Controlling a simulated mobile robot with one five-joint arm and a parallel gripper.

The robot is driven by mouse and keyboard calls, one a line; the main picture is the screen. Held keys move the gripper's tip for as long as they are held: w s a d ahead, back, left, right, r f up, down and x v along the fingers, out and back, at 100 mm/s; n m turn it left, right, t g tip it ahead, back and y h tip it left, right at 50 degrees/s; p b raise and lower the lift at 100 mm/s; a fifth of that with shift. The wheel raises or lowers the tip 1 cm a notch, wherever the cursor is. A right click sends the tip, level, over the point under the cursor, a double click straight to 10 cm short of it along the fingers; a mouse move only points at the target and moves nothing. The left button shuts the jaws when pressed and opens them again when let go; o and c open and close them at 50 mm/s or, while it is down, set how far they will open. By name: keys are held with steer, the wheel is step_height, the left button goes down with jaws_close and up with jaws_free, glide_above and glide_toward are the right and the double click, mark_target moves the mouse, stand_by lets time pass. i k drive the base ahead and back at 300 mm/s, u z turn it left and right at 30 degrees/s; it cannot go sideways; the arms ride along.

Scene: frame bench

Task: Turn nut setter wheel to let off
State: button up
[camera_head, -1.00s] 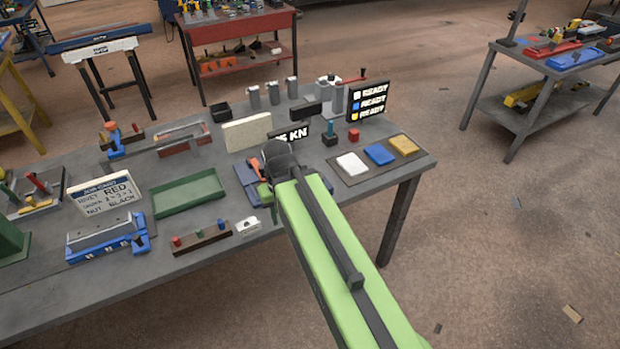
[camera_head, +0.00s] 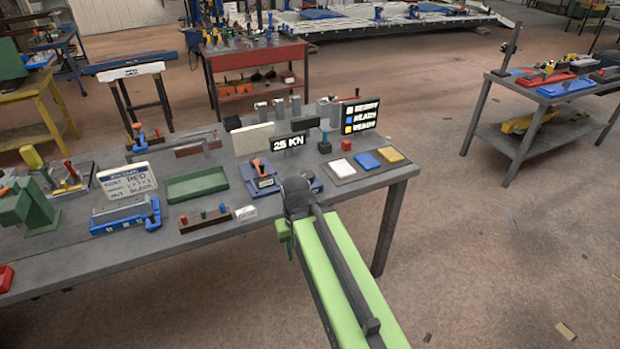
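A blue device (camera_head: 262,184) with an orange-red upright part stands near the front edge of the grey bench, in front of a sign (camera_head: 289,143) reading "25 KN". It may be the nut setter; I cannot make out a wheel on it. A blue base continues to its right, partly hidden behind my arm's dark end. My gripper (camera_head: 286,240) is at the end of my green arm, just off the bench's front edge and apart from the blue device. Its fingers are too small and hidden to tell open from shut.
A job card (camera_head: 126,181), a green tray (camera_head: 197,187) and a blue fixture (camera_head: 122,217) are on the left of the bench. White, blue and yellow pads (camera_head: 366,161) lie at right, before a "READY" board (camera_head: 360,117).

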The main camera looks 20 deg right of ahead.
mark_target(309, 174)
steer(key=z, duration=0.3)
steer(key=i, duration=0.5)
steer(key=u, duration=1.9)
steer(key=k, duration=1.05)
steer(key=z, duration=1.3)
steer(key=i, duration=0.95)
steer(key=z, duration=0.1)
